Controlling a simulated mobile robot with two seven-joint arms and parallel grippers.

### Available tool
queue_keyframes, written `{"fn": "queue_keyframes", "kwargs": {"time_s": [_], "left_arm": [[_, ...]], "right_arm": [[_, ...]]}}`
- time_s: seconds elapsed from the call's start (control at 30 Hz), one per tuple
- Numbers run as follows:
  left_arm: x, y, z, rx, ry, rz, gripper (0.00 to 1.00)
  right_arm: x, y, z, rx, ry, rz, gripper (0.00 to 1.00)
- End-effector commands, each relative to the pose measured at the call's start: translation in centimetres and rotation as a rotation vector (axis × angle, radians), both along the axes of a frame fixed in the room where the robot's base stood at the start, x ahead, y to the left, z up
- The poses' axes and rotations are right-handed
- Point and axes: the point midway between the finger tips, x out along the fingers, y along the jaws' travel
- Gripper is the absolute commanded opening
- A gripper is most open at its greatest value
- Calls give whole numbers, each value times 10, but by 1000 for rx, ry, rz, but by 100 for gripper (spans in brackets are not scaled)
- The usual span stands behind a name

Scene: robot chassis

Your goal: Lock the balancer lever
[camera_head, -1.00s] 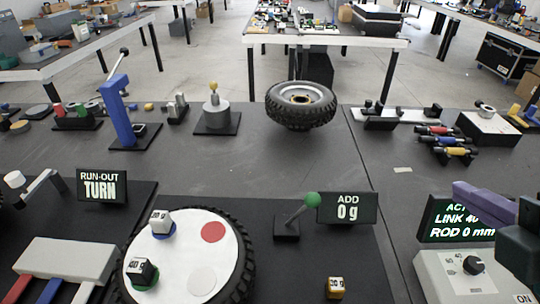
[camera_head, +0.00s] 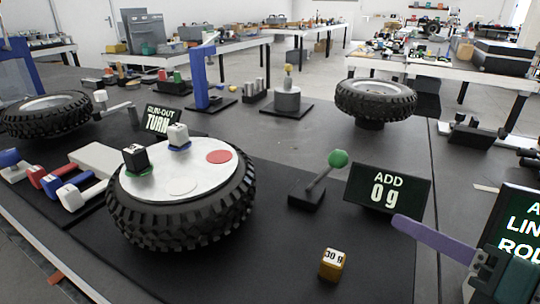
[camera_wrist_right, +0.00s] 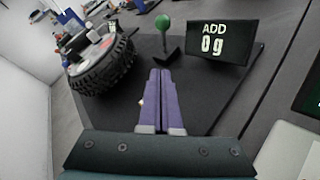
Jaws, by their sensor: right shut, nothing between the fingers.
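The balancer lever is a grey rod with a green ball knob (camera_head: 338,159) on a black base block (camera_head: 306,194). It leans up to the right in the head view. In the right wrist view the knob (camera_wrist_right: 162,22) stands beyond my fingertips, on a dark base. My right gripper (camera_head: 398,222) has purple fingers and enters from the right edge, apart from the lever. In the right wrist view the fingers (camera_wrist_right: 160,75) lie side by side, shut and empty. The display (camera_head: 388,189) beside the lever reads "ADD 0 g". My left gripper is not in view.
A tyre (camera_head: 180,215) with a white disc and two small weight blocks lies left of the lever. A yellow 30 g block (camera_head: 333,264) sits in front on the black mat (camera_head: 262,262). Another display (camera_head: 520,235) stands at the right edge. The mat between lever and yellow block is clear.

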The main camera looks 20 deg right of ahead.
Motion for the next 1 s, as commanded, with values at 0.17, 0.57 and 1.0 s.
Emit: {"fn": "queue_keyframes", "kwargs": {"time_s": [0.17, 0.57, 1.0], "left_arm": [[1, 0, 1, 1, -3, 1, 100], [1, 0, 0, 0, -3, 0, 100], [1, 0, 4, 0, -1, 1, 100]], "right_arm": [[1, 0, 0, 2, -1, -1, 0], [53, 3, -13, -1, -4, -1, 0], [122, -4, -14, 1, -1, -2, 0]]}}
